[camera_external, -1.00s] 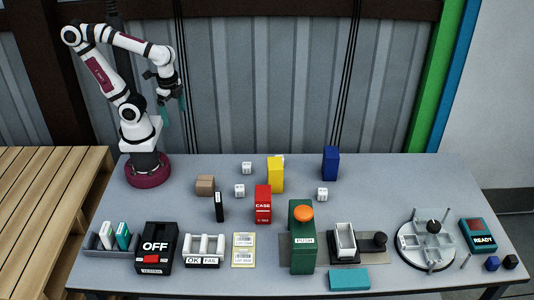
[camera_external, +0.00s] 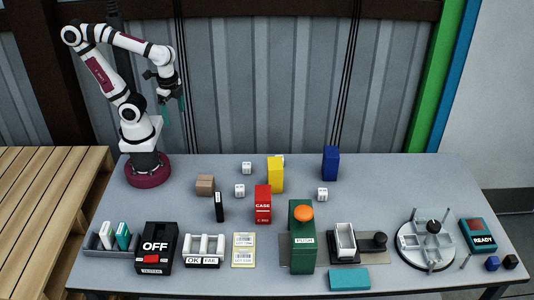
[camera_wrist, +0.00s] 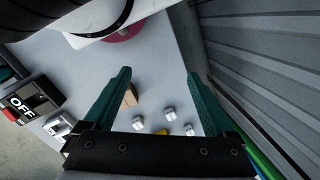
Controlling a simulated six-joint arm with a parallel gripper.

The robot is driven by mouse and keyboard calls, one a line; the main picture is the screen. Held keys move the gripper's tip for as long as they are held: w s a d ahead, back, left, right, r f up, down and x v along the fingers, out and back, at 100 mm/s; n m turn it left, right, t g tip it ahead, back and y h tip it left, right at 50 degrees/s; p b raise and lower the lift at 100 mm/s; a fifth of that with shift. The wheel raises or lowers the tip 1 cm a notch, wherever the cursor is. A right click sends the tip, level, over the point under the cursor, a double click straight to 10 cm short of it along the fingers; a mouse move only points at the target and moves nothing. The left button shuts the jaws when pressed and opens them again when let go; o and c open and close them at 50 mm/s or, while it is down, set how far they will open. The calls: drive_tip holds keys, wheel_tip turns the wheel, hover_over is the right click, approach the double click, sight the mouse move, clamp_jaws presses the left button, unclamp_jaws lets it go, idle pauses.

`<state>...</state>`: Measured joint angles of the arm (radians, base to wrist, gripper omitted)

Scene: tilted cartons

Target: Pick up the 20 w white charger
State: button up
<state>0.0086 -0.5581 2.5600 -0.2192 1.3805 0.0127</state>
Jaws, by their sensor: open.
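Several small white cube-shaped chargers stand on the grey table. One (camera_external: 247,168) is at the back, one (camera_external: 239,190) is nearer the front, and one (camera_external: 322,194) is to the right. The markings are too small to tell which is 20 W. In the wrist view, white chargers (camera_wrist: 138,123) (camera_wrist: 170,114) (camera_wrist: 189,129) show beyond the fingers. My gripper (camera_external: 173,106) is raised behind the table's back left, well away from them. Its teal fingers are spread apart and empty in the wrist view (camera_wrist: 159,74).
A yellow carton (camera_external: 275,175), red carton (camera_external: 263,205), blue carton (camera_external: 330,163), brown box (camera_external: 205,184) and narrow black box (camera_external: 219,208) stand among the chargers. Trays and devices, including a green PUSH button box (camera_external: 302,255), line the front.

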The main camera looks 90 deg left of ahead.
wheel_tip(320, 180, up, 6)
drive_tip(key=w+d+r+n+h, duration=0.1)
drive_tip(key=w+d+n+h, duration=0.2)
drive_tip(key=w, duration=0.4)
drive_tip(key=w+d+n+h, duration=0.2)
drive_tip(key=w+n, duration=0.3)
drive_tip(key=w, duration=0.1)
drive_tip(key=w+d+r+n+h, duration=0.1)
drive_tip(key=w+d+n+h, duration=0.2)
drive_tip(key=w, duration=0.4)
drive_tip(key=w+a+f+n+t+h, duration=0.25)
drive_tip(key=w+n, duration=0.45)
drive_tip(key=w, duration=0.4)
drive_tip(key=w+a+f+n+t+h, duration=0.1)
drive_tip(key=w+a+n+t+h, duration=0.15)
drive_tip(key=w+n, duration=0.65)
drive_tip(key=m+t, duration=0.1)
approach(319, 189)
drive_tip(key=x, duration=1)
drive_tip(key=shift+w+a+f, duration=0.1)
drive_tip(key=shift+a+f, duration=0.05)
drive_tip(key=shift+f, duration=0.05)
clamp_jaws()
